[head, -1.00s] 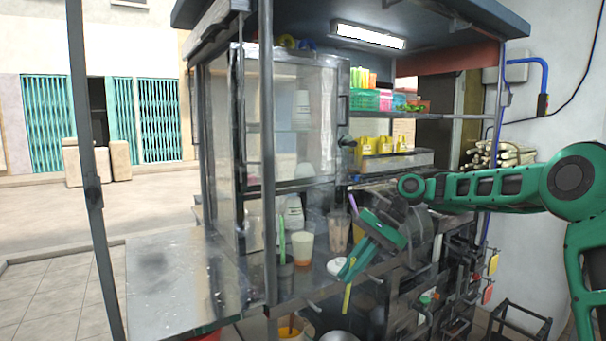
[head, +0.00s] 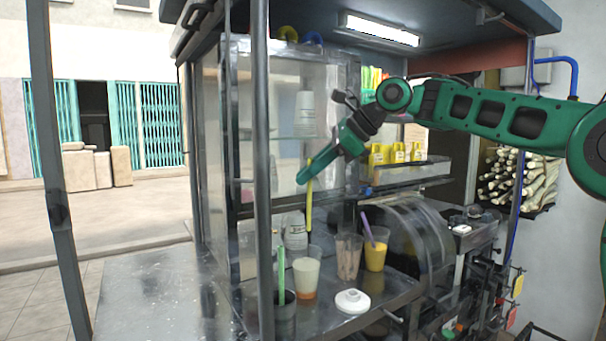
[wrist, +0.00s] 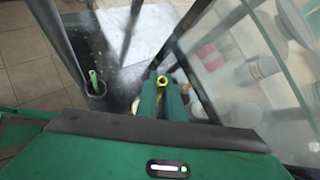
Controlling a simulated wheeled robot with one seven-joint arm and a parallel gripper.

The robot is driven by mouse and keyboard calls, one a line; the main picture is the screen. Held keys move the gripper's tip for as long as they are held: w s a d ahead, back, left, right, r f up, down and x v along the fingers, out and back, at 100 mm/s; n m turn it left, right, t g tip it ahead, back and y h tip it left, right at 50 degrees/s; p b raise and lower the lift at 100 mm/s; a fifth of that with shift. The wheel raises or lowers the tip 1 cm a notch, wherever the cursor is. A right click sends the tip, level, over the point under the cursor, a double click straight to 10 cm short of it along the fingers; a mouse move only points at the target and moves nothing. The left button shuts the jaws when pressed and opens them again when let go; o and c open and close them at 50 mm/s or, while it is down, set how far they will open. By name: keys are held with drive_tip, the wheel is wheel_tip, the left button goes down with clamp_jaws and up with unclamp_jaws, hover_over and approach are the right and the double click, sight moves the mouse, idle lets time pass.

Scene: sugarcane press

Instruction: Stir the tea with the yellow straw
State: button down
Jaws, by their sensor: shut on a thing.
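My gripper (head: 306,178) is shut on the yellow straw (head: 309,210), which hangs nearly upright above the counter cups. In the wrist view the straw's open yellow end (wrist: 163,80) shows between my fingers (wrist: 163,92). Below the straw stands a clear cup with a pale drink and orange bottom (head: 306,276); the straw's lower end is above it, apart. Beside it are a cup of brown drink (head: 348,258) and a yellow-orange drink with a purple straw (head: 376,250). I cannot tell by label which is the tea.
A dark cup (head: 284,312) with a green straw (head: 281,270) stands left of the pale drink. A white lid (head: 352,301) lies at the counter front. A metal post (head: 262,180) and glass cabinet (head: 290,110) are close to my gripper. The left counter (head: 150,290) is clear.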

drive_tip(key=shift+r, duration=0.1)
wheel_tip(320, 180, down, 17)
drive_tip(key=shift+a+f, duration=0.2)
drive_tip(key=shift+a, duration=0.05)
idle(2.1)
drive_tip(key=shift+w+d, duration=0.1)
drive_tip(key=shift+w, duration=0.05)
idle(0.3)
